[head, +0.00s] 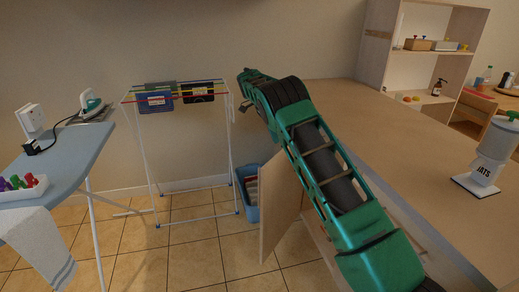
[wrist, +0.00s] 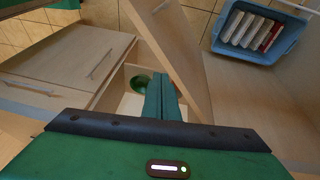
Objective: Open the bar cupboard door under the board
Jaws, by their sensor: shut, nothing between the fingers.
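The bar cupboard door (head: 281,207) stands swung open below the counter board (head: 365,120) in the head view. In the wrist view the door (wrist: 172,45) is a pale wood panel at an angle, with a thin bar handle (wrist: 160,7) near the top. My gripper (wrist: 162,82) is shut and empty, its fingers at the cupboard opening beside the door's inner side. Whether they touch the door I cannot tell. A green bowl (wrist: 140,83) shows inside the cupboard. A red thing is mostly hidden behind the fingers.
A blue bin (head: 250,196) stands on the floor beyond the door; the wrist view shows it upper right. A drying rack (head: 180,150) and an ironing board (head: 62,160) stand left. Neighbouring closed fronts (wrist: 75,58) have bar handles. Tiled floor left of the door is free.

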